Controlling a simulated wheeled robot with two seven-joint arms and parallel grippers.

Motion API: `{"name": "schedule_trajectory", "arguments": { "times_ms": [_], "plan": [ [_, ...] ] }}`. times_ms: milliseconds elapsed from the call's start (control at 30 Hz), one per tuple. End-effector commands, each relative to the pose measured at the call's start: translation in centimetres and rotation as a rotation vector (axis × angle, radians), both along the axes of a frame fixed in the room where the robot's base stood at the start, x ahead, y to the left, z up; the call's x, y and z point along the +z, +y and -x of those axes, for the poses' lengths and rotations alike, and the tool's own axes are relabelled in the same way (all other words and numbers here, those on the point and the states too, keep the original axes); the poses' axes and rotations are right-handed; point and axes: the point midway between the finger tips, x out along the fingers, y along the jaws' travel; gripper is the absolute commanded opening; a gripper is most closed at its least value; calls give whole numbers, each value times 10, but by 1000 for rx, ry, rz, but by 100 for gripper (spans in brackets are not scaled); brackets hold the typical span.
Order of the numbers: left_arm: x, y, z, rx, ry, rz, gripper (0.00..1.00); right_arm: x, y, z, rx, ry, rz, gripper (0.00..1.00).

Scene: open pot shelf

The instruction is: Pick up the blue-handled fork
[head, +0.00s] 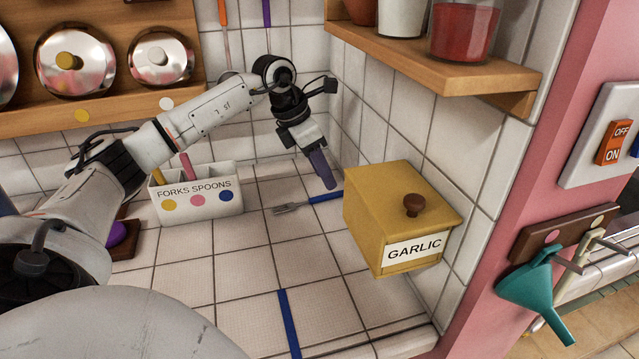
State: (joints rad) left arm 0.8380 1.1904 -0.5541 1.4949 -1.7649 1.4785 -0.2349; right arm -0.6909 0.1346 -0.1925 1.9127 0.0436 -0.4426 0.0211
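The blue-handled fork (322,198) lies flat on the white tiled counter, left of the yellow garlic box. Its metal tines point left and its blue handle points right, toward the box. My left gripper (325,182) points down just above the handle, its fingertips overlapping the handle's line in the head view. Whether the fingers touch the fork cannot be told. The fingers show as one narrow purple-grey shape, so the gap between them is hidden. My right gripper is not in view.
The yellow GARLIC box (385,215) stands close on the right, against the tiled wall. A white forks-and-spoons holder (197,208) stands left. A blue strip (289,322) lies on the front counter. A wooden shelf (440,62) juts out above right. The middle counter is clear.

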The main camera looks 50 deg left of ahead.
Motion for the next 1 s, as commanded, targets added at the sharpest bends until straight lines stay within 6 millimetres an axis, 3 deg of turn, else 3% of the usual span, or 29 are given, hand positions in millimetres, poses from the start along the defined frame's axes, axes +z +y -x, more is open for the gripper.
{"name": "schedule_trajectory", "arguments": {
  "times_ms": [367, 867, 1000],
  "plan": [
    [-43, -9, -18, -1, 3, 1, 34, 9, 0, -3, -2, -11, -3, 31],
    [-46, -8, -19, 0, 0, 1, 34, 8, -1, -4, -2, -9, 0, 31],
    [-46, -8, -19, 0, 0, 1, 15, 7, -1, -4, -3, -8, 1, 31]
  ]
}}
